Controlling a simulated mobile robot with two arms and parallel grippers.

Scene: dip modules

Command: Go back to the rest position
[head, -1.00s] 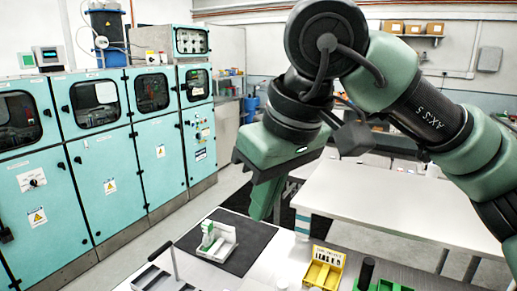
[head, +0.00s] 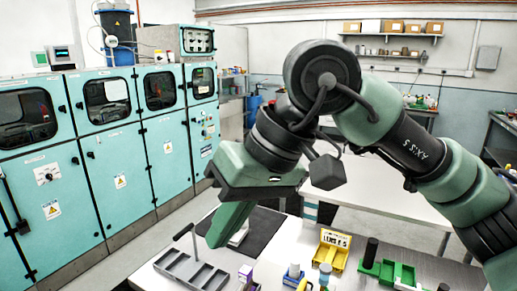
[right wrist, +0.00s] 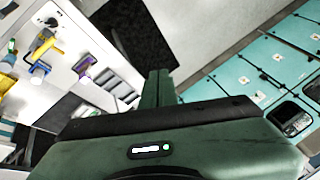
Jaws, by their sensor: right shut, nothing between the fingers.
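My right gripper (head: 228,222) is in the middle of the head view, raised in front of the workbench. Its green fingers point down and are together, with nothing between them. In the right wrist view the shut fingers (right wrist: 158,88) point up the picture, above the floor and bench edge. My right arm (head: 420,150) reaches in from the right side of the head view. My left gripper does not show in either view.
The bench holds a grey compartment tray (head: 192,271), a black mat (head: 262,228), a yellow bin (head: 333,250), a green tray (head: 398,272) and small bottles. A white table (head: 385,195) stands behind. Teal cabinets (head: 120,160) line the left.

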